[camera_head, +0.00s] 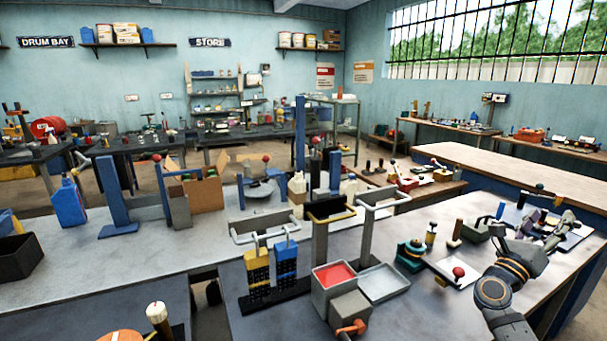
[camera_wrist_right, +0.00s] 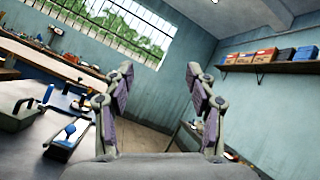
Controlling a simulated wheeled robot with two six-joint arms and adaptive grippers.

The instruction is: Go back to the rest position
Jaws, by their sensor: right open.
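My right gripper (camera_head: 560,228) is at the right side of the head view, raised over the right end of the grey worktable (camera_head: 225,300). In the right wrist view its two fingers (camera_wrist_right: 160,105) stand wide apart with nothing between them. That view looks past the fingers to the wall and window. My left gripper does not show in either view.
A teal device (camera_head: 411,250) and a white plate with a red knob (camera_head: 455,272) are left of my right arm.

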